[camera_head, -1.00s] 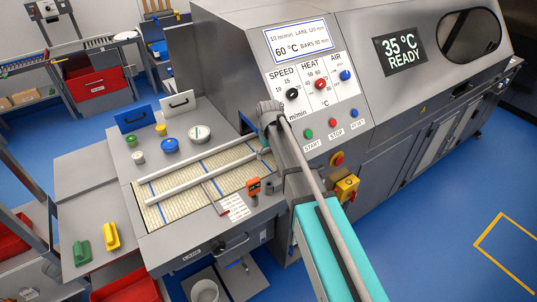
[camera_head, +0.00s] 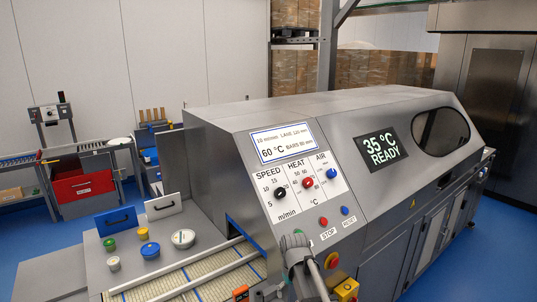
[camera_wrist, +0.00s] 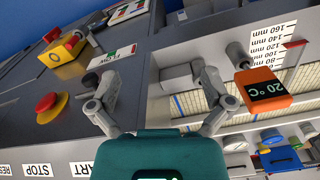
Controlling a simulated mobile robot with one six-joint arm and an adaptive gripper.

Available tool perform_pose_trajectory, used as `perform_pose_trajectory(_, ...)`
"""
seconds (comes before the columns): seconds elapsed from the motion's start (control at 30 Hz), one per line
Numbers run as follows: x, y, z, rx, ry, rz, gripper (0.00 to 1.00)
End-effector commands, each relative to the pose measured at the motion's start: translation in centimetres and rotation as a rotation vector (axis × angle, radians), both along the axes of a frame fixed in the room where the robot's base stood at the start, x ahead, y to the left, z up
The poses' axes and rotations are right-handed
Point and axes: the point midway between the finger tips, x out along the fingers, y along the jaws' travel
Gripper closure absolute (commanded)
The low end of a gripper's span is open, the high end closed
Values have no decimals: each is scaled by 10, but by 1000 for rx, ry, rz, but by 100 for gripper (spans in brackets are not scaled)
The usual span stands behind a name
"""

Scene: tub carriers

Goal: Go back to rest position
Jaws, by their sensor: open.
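My gripper (camera_wrist: 152,84) is open in the wrist view. Its two grey fingers are spread wide above the teal housing, with nothing held between them. Part of my arm (camera_head: 298,256) shows at the bottom of the head view, in front of the machine's lower panel. The fingers do not show clearly there. In the wrist view the fingers are near the machine front, between a red stop button (camera_wrist: 51,108) and an orange readout showing 20 °C (camera_wrist: 263,89). Whether they touch anything cannot be told.
The grey machine (camera_head: 300,125) fills the middle, its display (camera_head: 380,149) reading 35 °C READY. A ribbed conveyor (camera_head: 205,280) is at its lower left. Several tubs, including a blue-lidded one (camera_head: 150,249), stand beside it. A yellow box (camera_head: 346,289) protrudes near my arm.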

Motion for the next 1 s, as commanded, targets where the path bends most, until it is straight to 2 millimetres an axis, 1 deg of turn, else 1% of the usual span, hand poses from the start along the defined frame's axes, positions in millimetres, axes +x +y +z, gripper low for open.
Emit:
perform_pose_trajectory(0.03,-20,-16,-19,0,0,-40,0)
perform_pose_trajectory(0.1,-38,-33,-32,0,0,-95,0)
perform_pose_trajectory(0.2,-63,-55,-49,0,0,-171,0)
perform_pose_trajectory(0.3,-85,-73,-63,0,0,-238,0)
perform_pose_trajectory(0.4,-101,-86,-72,0,0,-290,0)
perform_pose_trajectory(0.5,-111,-93,-78,0,0,-322,0)
perform_pose_trajectory(0.6,-115,-97,-79,0,0,-339,0)
perform_pose_trajectory(1.0,-115,-97,-78,0,1,-342,0)
